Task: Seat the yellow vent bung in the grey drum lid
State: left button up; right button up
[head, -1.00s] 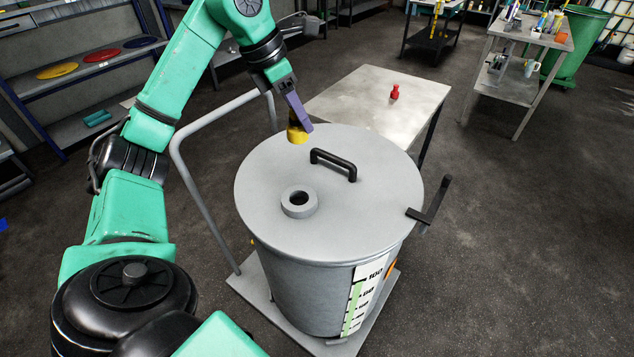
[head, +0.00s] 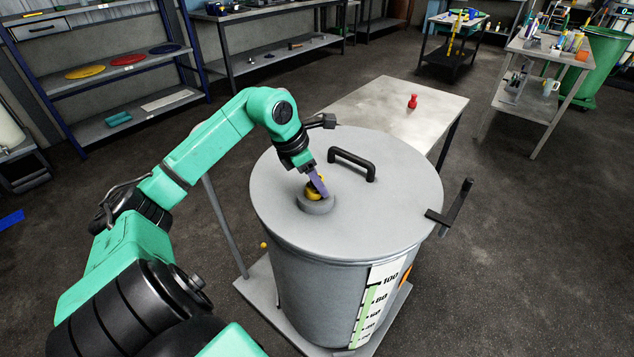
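The grey drum lid (head: 390,215) lies on the drum, with a black handle near its far side. A grey ring-shaped collar (head: 318,208) rises from the lid's left part. My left gripper (head: 319,186), with purple fingers, points down at this collar and is shut on the yellow vent bung (head: 312,191). The bung is at the collar's mouth, partly hidden by the fingers. I cannot tell whether its lower end is inside the opening or just above it. My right gripper is not in view.
The drum (head: 320,285) has a level scale on its front and stands on a trolley base. A black lever (head: 457,208) sticks out at the lid's right rim. Behind, a metal table (head: 440,105) carries a red object (head: 412,101). Shelves stand at the back left.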

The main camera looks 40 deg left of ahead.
pick_arm(q)
jog(key=o, duration=0.4)
jog(key=shift+s+f, duration=0.2)
jog(key=shift+f, duration=0.45)
jog(key=shift+a, duration=0.2)
jog(key=shift+r, duration=0.1)
jog(key=shift+w+r, duration=0.1)
jog(key=shift+r, duration=0.05)
